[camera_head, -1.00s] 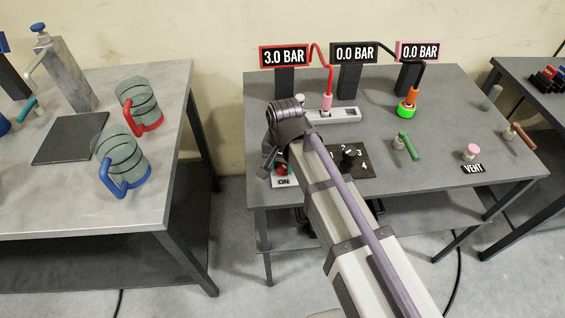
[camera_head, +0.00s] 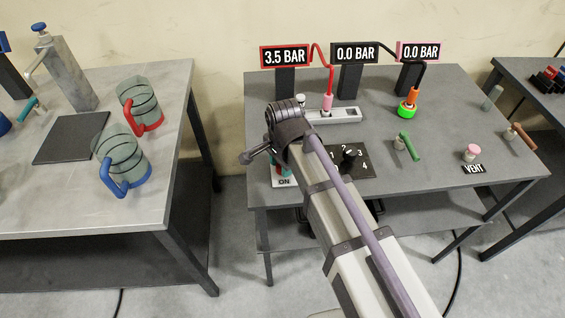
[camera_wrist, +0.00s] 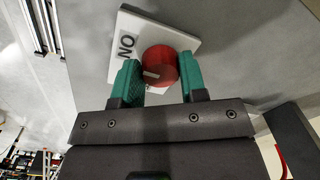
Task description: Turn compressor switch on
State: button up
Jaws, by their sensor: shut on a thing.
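The compressor switch is a red round knob (camera_wrist: 160,66) with a pale pointer mark, on a white plate (camera_wrist: 128,22) lettered ON. The plate (camera_head: 284,183) also shows near the front left edge of the pressure table, partly behind my wrist. My gripper (camera_wrist: 161,74) has its green fingers on either side of the knob and is shut on it. In the head view my arm hides most of the knob and fingers. The red-framed display (camera_head: 285,56) reads 3.5 BAR.
A numbered dial (camera_head: 349,157) sits just right of the switch. A grey block (camera_head: 345,115) with a pink plug, a green-handled valve (camera_head: 408,145) and a VENT button (camera_head: 472,152) are on the same table. Two jugs stand on the left table (camera_head: 160,205).

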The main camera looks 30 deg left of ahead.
dwell(0.3)
jog(key=o, duration=0.9)
jog(key=shift+r, duration=0.1)
jog(key=r+p, duration=1)
jog(key=p, duration=0.1)
jog(key=shift+d+r, duration=0.2)
jog(key=shift+r, duration=0.15)
jog(key=shift+f, duration=0.1)
